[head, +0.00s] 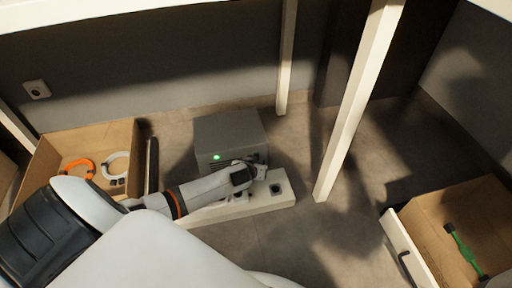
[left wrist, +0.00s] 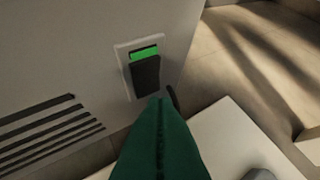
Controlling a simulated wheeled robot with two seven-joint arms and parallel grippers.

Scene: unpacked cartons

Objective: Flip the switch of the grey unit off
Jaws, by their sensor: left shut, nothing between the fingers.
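The grey unit (head: 228,130) is a box on the floor near the back wall, with a lit green lamp (head: 216,157) on its front. In the left wrist view its front face (left wrist: 60,50) shows dark vent slots and a switch (left wrist: 146,72). The switch is a dark rocker in a pale frame, with a bright green strip showing at its top. My left gripper (head: 262,172) is at the unit's right front. Its shut, empty fingers (left wrist: 159,102) end at the rocker's lower edge; I cannot tell whether they touch it. My right gripper is not in view.
A white socket strip (head: 262,201) lies in front of the unit. An open carton (head: 62,143) with orange and white rings stands left; another box (head: 468,205) with a green item is right. A white post (head: 350,110) rises right of the unit.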

